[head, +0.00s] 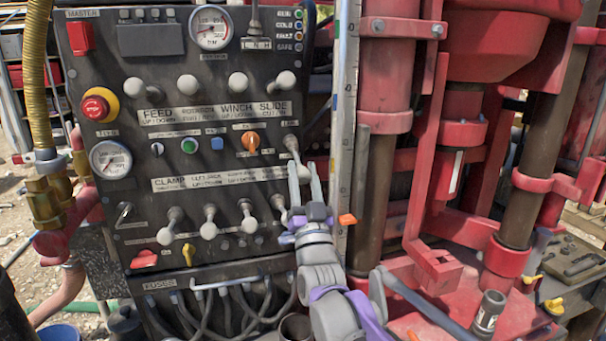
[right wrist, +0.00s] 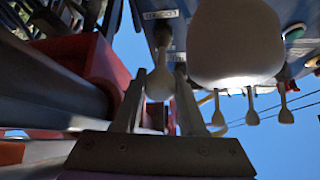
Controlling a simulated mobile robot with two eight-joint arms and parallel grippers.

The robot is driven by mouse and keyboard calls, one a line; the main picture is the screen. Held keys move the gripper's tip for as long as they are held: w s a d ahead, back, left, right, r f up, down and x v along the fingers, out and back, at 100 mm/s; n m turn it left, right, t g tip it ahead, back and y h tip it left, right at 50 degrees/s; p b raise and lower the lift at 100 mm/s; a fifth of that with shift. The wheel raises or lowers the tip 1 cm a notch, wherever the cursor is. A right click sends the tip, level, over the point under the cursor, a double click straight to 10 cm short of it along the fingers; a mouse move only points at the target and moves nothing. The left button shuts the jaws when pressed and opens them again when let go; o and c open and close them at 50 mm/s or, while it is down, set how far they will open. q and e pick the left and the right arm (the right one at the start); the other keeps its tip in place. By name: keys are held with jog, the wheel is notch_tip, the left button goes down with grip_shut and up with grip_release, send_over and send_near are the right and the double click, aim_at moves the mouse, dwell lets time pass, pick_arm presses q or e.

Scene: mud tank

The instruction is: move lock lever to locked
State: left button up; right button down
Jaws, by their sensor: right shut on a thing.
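The lock lever (head: 292,145) is at the right edge of the dark control panel, under a small label. Its pale handle slants down and to the right from its mount. My right gripper (head: 302,168) reaches up from below and is shut on the lever's lower end. In the right wrist view, the lever's pale knob (right wrist: 160,84) sits between the two fingers, below an upside-down white label. The fingers partly hide the knob in the head view. My left gripper is not in view.
The control panel (head: 140,268) carries several other white-knobbed levers; the clamp-row lever (head: 279,203) is close left of my gripper. A large pale knob (right wrist: 235,42) looms near the wrist camera. A vertical ruled strip (head: 344,110) and red rig frame (head: 388,65) stand to the right.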

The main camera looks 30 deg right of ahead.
jog(key=c, duration=0.8)
grip_release()
jog(key=shift+w, duration=0.1)
jog(key=shift+o, duration=0.2)
jog(key=shift+f, duration=0.1)
jog(key=b+v, duration=0.1)
jog(key=v, duration=0.9)
jog(key=shift+s+f, duration=0.25)
jog(key=shift+s, duration=0.05)
jog(key=shift+a, duration=0.1)
jog(key=s+a+f+n+g+y+p, duration=0.1)
jog(key=a+f+n+g+y, duration=0.2)
jog(key=f, duration=0.5)
jog(key=s+a+f+n+g+y, duration=0.1)
jog(key=a+f+g+y, duration=0.35)
jog(key=f, duration=0.45)
jog(key=s+a+f+n+g+p, duration=0.1)
jog(key=s+a+f+n+g, duration=0.1)
jog(key=s+f+g, duration=0.9)
jog(key=s+a+f, duration=0.1)
jog(key=s+f, duration=0.5)
jog(key=shift+s+n+y, duration=0.3)
jog(key=shift+s+y, duration=0.05)
